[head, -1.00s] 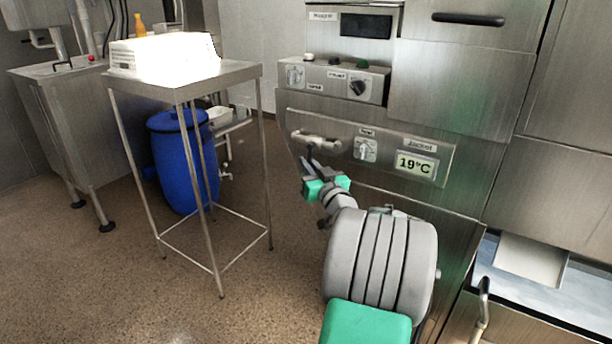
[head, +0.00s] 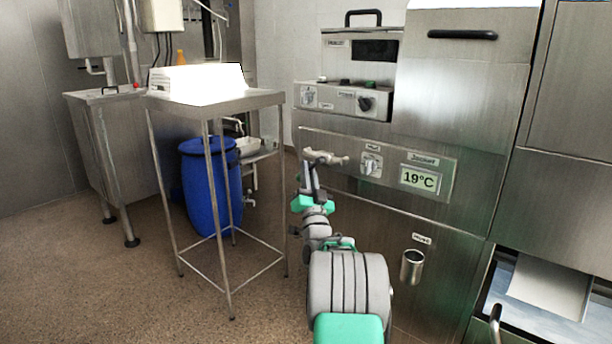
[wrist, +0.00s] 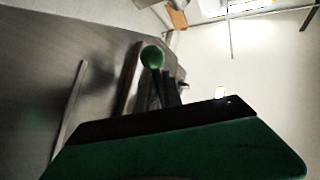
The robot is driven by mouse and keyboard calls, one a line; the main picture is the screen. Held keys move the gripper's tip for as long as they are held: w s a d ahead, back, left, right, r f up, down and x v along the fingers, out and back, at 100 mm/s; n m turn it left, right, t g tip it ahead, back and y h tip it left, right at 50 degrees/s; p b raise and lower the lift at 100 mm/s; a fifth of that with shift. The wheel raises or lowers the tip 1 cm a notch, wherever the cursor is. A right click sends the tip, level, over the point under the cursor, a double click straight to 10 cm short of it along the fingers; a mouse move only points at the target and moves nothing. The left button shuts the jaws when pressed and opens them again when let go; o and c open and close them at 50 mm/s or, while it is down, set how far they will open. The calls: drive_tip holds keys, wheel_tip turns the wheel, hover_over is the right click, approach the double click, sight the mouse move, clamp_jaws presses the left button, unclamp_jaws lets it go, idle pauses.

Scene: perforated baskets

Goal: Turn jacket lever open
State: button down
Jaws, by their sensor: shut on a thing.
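The jacket lever (head: 326,157) is a grey metal handle on the front of the steel machine, left of a small dial (head: 371,164) and the Jacket display (head: 419,179) reading 19°C. It lies roughly level across the panel. My gripper (head: 309,170) comes up from below and is shut on the left part of the lever. Its fingertips are small and partly merge with the lever in the head view. In the wrist view a large dark green and black part of my gripper fills the bottom, and the lever cannot be made out clearly.
A control box (head: 345,101) with knobs sits above the lever. A steel cup-like holder (head: 412,266) is on the lower front. A steel stand (head: 215,101) with a bright white box (head: 196,84) and a blue barrel (head: 212,187) stand left. Floor between them is open.

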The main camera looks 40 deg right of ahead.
idle(0.4)
drive_tip(key=c, duration=1.5)
unclamp_jaws()
drive_tip(key=b+v, duration=0.3)
drive_tip(key=v, duration=0.4)
drive_tip(key=shift+s+a+f, duration=0.2)
drive_tip(key=shift+s, duration=0.05)
